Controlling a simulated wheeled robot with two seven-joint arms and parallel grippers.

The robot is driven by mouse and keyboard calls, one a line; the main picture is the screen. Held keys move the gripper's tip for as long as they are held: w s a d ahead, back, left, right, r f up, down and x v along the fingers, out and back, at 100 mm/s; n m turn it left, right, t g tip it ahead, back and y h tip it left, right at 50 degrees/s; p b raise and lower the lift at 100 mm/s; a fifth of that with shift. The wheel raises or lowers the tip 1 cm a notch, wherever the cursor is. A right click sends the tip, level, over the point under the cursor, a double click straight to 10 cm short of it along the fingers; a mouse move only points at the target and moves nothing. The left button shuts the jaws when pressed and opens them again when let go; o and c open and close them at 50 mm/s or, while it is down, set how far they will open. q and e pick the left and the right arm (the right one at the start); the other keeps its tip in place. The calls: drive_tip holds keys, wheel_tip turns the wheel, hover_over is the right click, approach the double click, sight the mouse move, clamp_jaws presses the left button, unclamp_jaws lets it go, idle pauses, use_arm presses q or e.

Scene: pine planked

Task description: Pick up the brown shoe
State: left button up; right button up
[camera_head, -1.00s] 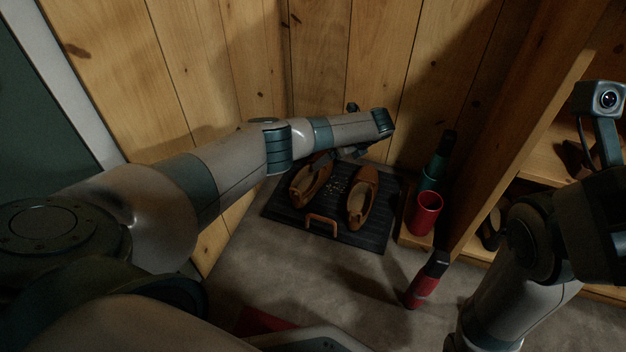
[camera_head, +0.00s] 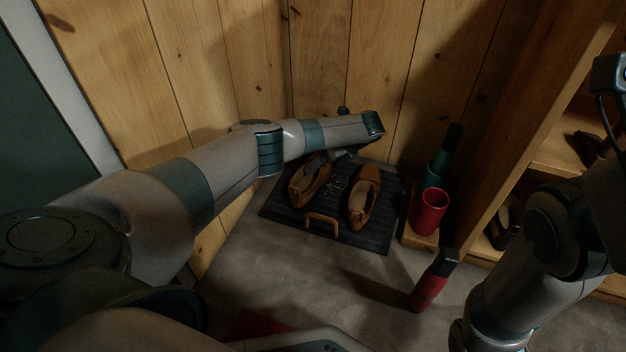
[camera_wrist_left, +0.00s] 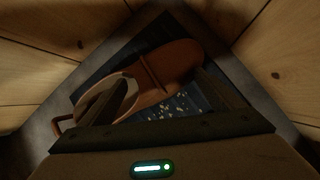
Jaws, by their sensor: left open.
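Two brown shoes lie side by side on a dark mat (camera_head: 290,216) in the corner: a left one (camera_head: 310,182) and a right one (camera_head: 363,200). My left gripper (camera_head: 335,158) is above the far end of the mat, close to the left shoe's far end, and partly hidden by my wrist. In the left wrist view, a brown shoe (camera_wrist_left: 165,75) lies below and between the open fingers (camera_wrist_left: 160,90), with nothing gripped. Its toe points to the upper right. My right arm is at the right edge; its gripper is not visible.
A red cup (camera_head: 430,212) and a teal container (camera_head: 436,174) stand right of the mat. A red bottle (camera_head: 430,285) with a dark cap is on the grey floor. Wooden walls and a shelf (camera_head: 510,150) close in the corner.

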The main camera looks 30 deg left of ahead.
idle(0.3)
use_arm(q)
drive_tip(key=c, duration=2.2)
drive_tip(key=shift+o, duration=0.2)
